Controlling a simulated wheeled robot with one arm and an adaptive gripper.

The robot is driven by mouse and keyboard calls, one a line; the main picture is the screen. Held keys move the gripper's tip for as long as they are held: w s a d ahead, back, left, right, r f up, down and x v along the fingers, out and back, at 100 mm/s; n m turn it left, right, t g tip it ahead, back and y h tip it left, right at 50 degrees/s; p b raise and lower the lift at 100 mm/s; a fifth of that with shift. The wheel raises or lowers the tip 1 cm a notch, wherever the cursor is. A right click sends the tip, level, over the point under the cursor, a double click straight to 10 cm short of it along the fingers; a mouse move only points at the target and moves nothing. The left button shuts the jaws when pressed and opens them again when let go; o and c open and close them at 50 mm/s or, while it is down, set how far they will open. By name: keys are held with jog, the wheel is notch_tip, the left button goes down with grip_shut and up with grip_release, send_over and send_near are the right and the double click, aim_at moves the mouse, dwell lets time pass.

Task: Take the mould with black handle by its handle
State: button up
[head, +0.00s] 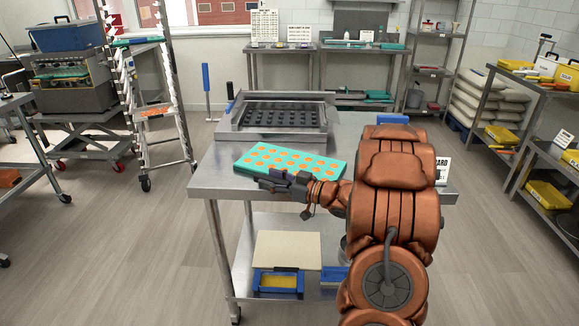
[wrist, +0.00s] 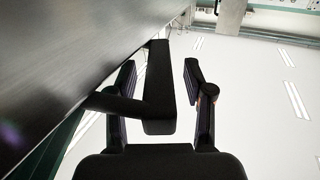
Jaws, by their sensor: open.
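The teal mould (head: 290,152) with rows of orange-filled cavities lies flat on the steel table, near its front edge. My gripper (head: 272,181) is at the mould's front edge, left of its middle, and hides the handle there in the head view. In the wrist view my gripper (wrist: 158,72) is open. A black bar, seemingly the handle (wrist: 159,105), stands between its two fingers, with visible gaps on both sides. A black bracket runs from the bar toward the left. A teal edge (wrist: 50,150) shows at lower left.
The steel table (head: 212,178) carries a metal depositor frame (head: 280,115) behind the mould. A cream board (head: 287,248) and a blue-framed yellow tray (head: 278,282) are on the lower shelf. A rack trolley (head: 150,110) stands left. The floor left of the table is clear.

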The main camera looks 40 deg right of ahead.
grip_shut()
dwell(0.5)
